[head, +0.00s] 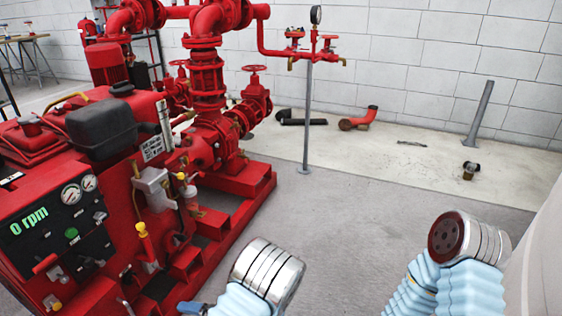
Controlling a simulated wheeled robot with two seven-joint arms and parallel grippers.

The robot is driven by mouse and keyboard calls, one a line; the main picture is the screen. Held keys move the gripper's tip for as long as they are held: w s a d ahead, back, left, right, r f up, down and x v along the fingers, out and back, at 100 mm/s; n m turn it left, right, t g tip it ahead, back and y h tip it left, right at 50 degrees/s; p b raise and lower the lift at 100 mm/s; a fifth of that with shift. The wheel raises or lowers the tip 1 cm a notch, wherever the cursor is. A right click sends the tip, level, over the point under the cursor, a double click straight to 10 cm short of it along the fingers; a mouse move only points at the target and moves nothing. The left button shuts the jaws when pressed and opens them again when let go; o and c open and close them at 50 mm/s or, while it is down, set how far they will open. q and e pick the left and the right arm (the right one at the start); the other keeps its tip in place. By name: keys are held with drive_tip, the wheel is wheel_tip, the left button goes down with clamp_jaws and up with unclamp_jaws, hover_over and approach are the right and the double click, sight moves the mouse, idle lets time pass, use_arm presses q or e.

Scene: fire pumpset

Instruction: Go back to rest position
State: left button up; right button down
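My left arm shows at the bottom centre of the head view as a silver joint (268,272) above a light blue ribbed sleeve. My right arm shows at the lower right, with a silver joint with a dark red end face (447,238) above a similar sleeve. I can make out no fingers of either gripper. A small blue-grey part (193,308) at the bottom edge beside my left arm is cut off, and I cannot tell what it is. Neither visible arm part clearly touches anything.
The red pumpset (110,190) fills the left side, its panel (50,235) reading "0 rpm". A thin grey post (307,120) carries a gauge and red taps. Loose pipe pieces (360,120) lie by the white block wall (430,60). The grey floor (350,210) in the middle is clear.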

use_arm(q)
drive_tip(key=s+d+f+n+g+h, duration=0.1)
drive_tip(key=s+d+f+g+h, duration=0.1)
drive_tip(key=s+f+g+h, duration=0.55)
drive_tip(key=s+d+f+n+g+h, duration=0.15)
drive_tip(key=s+f+h, duration=0.25)
drive_tip(key=s, duration=0.6)
drive_tip(key=d+n+t+h, duration=0.2)
drive_tip(key=d+h, duration=0.5)
drive_tip(key=d, duration=0.1)
drive_tip(key=w+r+t, duration=0.1)
drive_tip(key=w+n+t, duration=0.1)
drive_tip(key=w, duration=0.1)
drive_tip(key=w+r+t+h, duration=0.1)
drive_tip(key=t, duration=0.1)
drive_tip(key=shift+w+d+r+n+p, duration=0.15)
drive_tip(key=shift+w+r+n+p, duration=0.1)
drive_tip(key=shift+r+p, duration=0.05)
